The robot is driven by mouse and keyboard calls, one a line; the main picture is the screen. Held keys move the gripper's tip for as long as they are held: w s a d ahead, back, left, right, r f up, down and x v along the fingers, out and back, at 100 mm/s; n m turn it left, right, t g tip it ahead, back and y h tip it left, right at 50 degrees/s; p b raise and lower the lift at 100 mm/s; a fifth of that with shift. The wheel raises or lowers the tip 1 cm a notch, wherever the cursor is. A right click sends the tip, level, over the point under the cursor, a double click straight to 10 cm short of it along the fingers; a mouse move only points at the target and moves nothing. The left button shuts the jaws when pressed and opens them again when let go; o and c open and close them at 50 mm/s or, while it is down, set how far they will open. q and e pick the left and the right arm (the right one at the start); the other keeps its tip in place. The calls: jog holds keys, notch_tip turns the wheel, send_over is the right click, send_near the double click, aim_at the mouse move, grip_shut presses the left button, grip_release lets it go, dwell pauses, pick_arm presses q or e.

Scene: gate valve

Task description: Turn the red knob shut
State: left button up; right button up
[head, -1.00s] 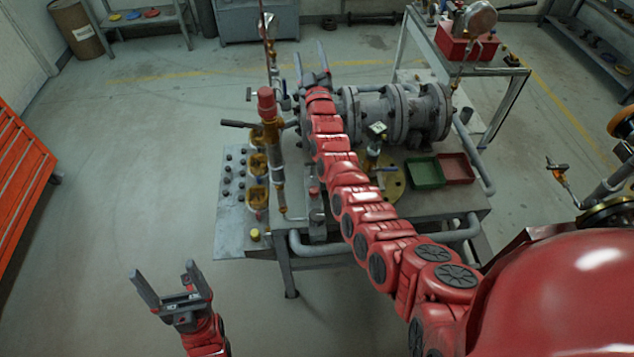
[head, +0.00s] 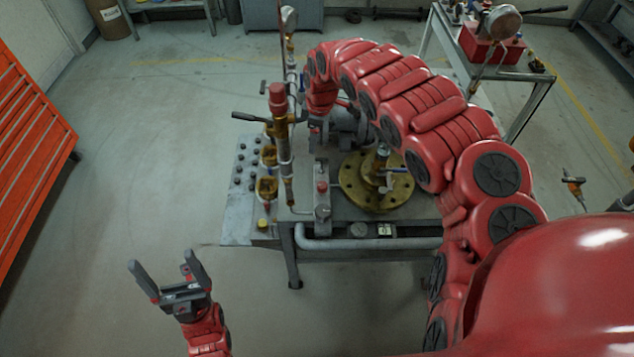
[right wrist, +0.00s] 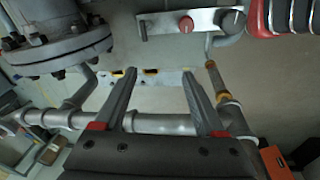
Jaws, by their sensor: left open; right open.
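A small round red knob (head: 321,187) sits on a grey metal block near the front of the workbench in the head view. In the right wrist view the red knob (right wrist: 186,24) is at the top, on a pale metal plate, beyond the fingertips and apart from them. My left gripper (head: 164,263) is open and empty, over the floor in front of the bench at left.
A vertical pipe with a red cap (head: 277,95) and a dark lever stands left of the knob. A brass flange (head: 377,182) with a blue-handled valve is to its right. A grey pipe (head: 370,244) runs along the bench front. The left floor is clear.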

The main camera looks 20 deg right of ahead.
jog(key=g, duration=0.2)
send_over(322, 185)
jog(key=shift+h, duration=0.3)
notch_tip(322, 185, down, 15)
jog(key=shift+w+a+f+b, duration=0.1)
jog(key=shift+a+f+b, duration=0.1)
jog(key=shift+b, duration=0.2)
jog(key=shift+d+f, duration=0.25)
jog(key=shift+f, duration=0.55)
grip_shut()
